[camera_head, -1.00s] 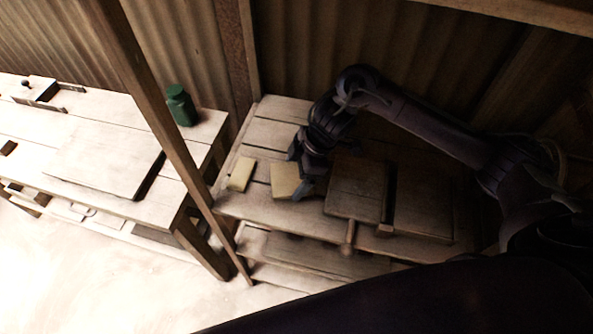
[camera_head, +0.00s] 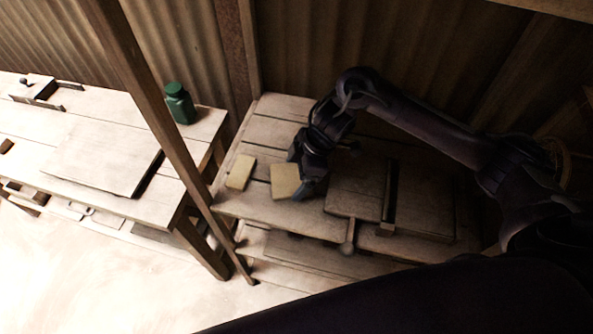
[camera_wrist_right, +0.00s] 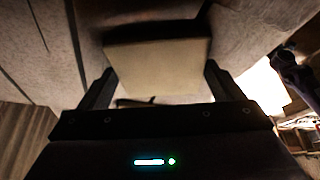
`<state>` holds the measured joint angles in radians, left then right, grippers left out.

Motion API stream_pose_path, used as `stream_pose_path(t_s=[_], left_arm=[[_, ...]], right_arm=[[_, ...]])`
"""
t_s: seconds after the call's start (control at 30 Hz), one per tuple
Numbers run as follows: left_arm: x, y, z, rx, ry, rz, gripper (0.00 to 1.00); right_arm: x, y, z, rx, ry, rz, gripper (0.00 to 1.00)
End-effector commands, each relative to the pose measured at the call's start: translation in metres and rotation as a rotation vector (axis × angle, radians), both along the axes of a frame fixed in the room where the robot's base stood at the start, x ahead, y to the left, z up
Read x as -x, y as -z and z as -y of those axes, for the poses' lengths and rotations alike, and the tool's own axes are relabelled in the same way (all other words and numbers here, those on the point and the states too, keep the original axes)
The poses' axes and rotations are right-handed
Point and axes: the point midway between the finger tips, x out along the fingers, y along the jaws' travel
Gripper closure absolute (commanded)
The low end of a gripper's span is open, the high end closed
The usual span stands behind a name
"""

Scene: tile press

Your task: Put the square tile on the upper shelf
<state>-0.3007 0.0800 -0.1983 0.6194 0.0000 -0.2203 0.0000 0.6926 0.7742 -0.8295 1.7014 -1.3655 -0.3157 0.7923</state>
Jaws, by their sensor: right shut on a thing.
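The square tile (camera_head: 285,181) is pale tan and lies at the front left part of the wooden bench top (camera_head: 262,209). My right gripper (camera_head: 302,183) is at its right side, shut on it. In the right wrist view the tile (camera_wrist_right: 158,66) spans between the two fingers of the gripper (camera_wrist_right: 160,84). Whether it is clear of the boards I cannot tell. My left gripper is not in view. A wooden board edge (camera_head: 550,16) crosses the top right corner; I cannot tell whether it is the upper shelf.
A second, narrower tan tile (camera_head: 240,172) lies left of the square one. A wooden press-like block with a knob (camera_head: 350,248) stands to the right. A slanting post (camera_head: 150,103) rises at the bench's left. A green bottle (camera_head: 180,103) stands on the left table (camera_head: 60,125).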

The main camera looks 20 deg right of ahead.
Motion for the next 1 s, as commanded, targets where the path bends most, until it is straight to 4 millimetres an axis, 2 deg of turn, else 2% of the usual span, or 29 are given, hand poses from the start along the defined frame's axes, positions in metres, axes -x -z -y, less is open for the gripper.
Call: stream_pose_path(t_s=[0.1,0.13,0.2,0.5,0.83,1.0], left_arm=[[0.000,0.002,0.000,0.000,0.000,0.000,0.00],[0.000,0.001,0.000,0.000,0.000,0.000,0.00],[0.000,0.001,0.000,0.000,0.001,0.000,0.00],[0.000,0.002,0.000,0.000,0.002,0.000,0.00],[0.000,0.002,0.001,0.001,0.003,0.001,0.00],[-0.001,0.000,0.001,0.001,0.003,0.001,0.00]], right_arm=[[0.000,0.003,0.000,-0.001,0.000,0.000,0.48],[0.000,0.002,0.000,-0.001,-0.001,0.001,0.09],[0.000,0.002,0.000,-0.001,-0.001,0.001,0.00],[0.000,-0.002,0.002,0.000,-0.001,0.001,0.00],[0.003,-0.053,0.023,0.002,0.000,0.005,0.00],[0.005,-0.068,0.029,0.002,0.000,0.003,0.00]])
